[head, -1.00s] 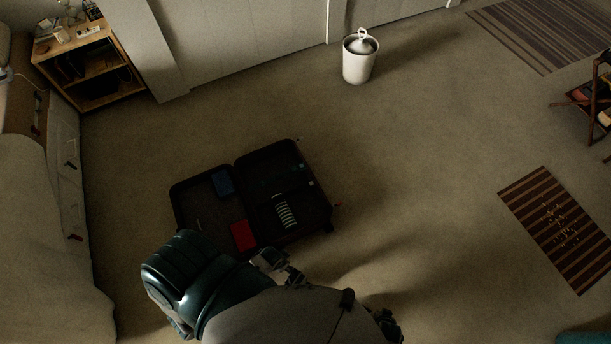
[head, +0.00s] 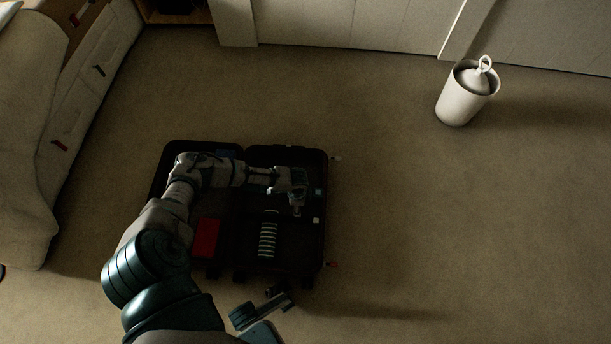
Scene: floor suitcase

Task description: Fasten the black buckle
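The open dark suitcase (head: 296,252) lies flat on the floor, its two halves side by side. The black buckle cannot be made out against the dark lining. Small pale pieces (head: 316,220) show near the suitcase's right edge. My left arm reaches across the left half, and my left gripper (head: 298,196) hangs over the upper part of the right half. Its fingers are too small and dark to tell open from shut, and no held thing is visible. A jointed part of mine, perhaps my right gripper (head: 262,307), is just below the suitcase; its finger state is unclear.
A red item (head: 206,238) lies in the left half and a striped item (head: 268,235) in the right half. A blue item (head: 226,154) is mostly hidden behind my arm. A white bin (head: 461,98) stands at upper right. The carpet to the right is clear.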

